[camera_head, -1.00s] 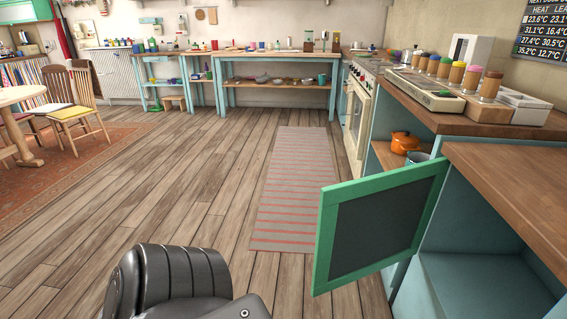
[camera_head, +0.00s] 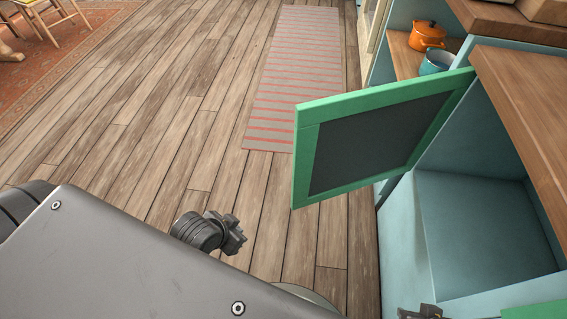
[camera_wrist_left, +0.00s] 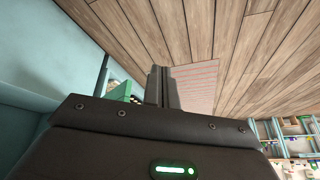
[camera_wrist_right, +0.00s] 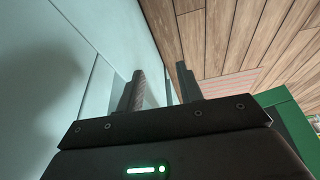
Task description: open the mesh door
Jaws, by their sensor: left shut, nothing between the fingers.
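The mesh door (camera_head: 370,150) has a green frame around a dark panel. It stands swung out from the blue cabinet (camera_head: 410,240), and the lower compartment behind it looks empty. My left gripper (camera_head: 238,228) is over the floor to the left of the door in the head view, apart from it. Its fingers are together and empty in the left wrist view (camera_wrist_left: 161,88), with a piece of green frame (camera_wrist_left: 118,92) just left of them. My right gripper (camera_wrist_right: 160,85) shows a gap between its fingers, with blue cabinet panels to the left and a green frame (camera_wrist_right: 290,122) to the right.
An orange pot (camera_head: 427,34) and a teal pot (camera_head: 438,62) stand on the shelf behind the door. A wooden worktop (camera_head: 520,95) tops the cabinet. Another green edge (camera_head: 540,311) shows at the bottom right. The plank floor and striped rug (camera_head: 293,75) are clear.

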